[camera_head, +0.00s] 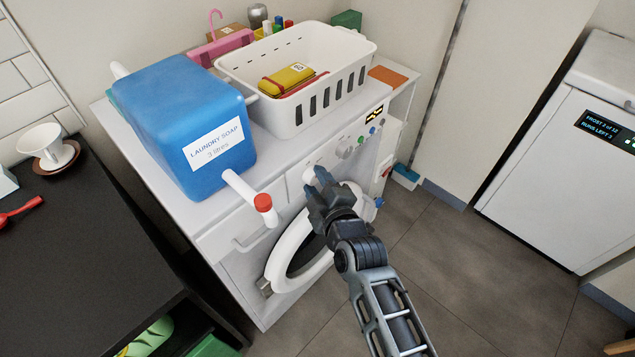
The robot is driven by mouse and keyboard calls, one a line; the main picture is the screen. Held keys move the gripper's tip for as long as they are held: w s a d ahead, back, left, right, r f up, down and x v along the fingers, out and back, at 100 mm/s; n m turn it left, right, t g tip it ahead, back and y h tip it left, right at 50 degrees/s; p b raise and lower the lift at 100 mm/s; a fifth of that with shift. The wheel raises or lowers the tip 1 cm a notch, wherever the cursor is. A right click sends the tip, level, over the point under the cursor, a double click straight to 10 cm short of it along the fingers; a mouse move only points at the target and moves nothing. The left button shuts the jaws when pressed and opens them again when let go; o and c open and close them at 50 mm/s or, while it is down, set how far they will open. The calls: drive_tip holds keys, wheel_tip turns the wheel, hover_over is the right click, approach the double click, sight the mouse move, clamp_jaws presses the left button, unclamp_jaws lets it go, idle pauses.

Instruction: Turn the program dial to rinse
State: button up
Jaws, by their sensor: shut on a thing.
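The white washing machine (232,255) stands in the middle, with its control panel along the upper front. My gripper (316,178) reaches up from the lower right to the panel. It is shut on a pale dial (309,172), taken to be the program dial, at the left part of the panel. The fingers hide part of the dial, and its markings, including rinse, are too small to read.
A blue laundry soap container (190,115) stands on top, its red-capped spout (263,203) jutting over the front left of my gripper. A white basket (330,50) stands behind the panel. The round door (285,262) is below my gripper.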

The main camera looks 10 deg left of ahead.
drive_tip(key=shift+c, duration=1.2)
drive_tip(key=m+g, duration=0.1)
drive_tip(key=m+g+b, duration=0.1)
drive_tip(key=m, duration=0.1)
drive_tip(key=shift+w+d+r+y, duration=0.15)
drive_tip(key=shift+d+y, duration=0.05)
drive_tip(key=shift+y, duration=0.2)
drive_tip(key=m+g, duration=0.1)
drive_tip(key=m+g+b, duration=0.1)
drive_tip(key=shift+w+r+m+y, duration=0.1)
drive_tip(key=shift+w+m+y, duration=0.05)
drive_tip(key=shift+m+y, duration=0.2)
drive_tip(key=shift+w+d+m+g+y+b, duration=0.1)
drive_tip(key=shift+m+g+y+b, duration=0.2)
drive_tip(key=shift+m+g, duration=0.25)
drive_tip(key=shift+w+d+m+g+y+b, duration=0.1)
drive_tip(key=shift+m+g+y+b, duration=0.15)
drive_tip(key=shift+m+g, duration=0.25)
drive_tip(key=m+g+y+b, duration=0.1)
drive_tip(key=m, duration=0.1)
drive_tip(key=m+g+y+b, duration=0.2)
drive_tip(key=m, duration=0.1)
drive_tip(key=m+g+y+b, duration=0.1)
drive_tip(key=m+y+b, duration=0.1)
drive_tip(key=shift+w+d+f, duration=0.25)
drive_tip(key=shift+w, duration=0.05)
drive_tip(key=shift+m, duration=0.3)
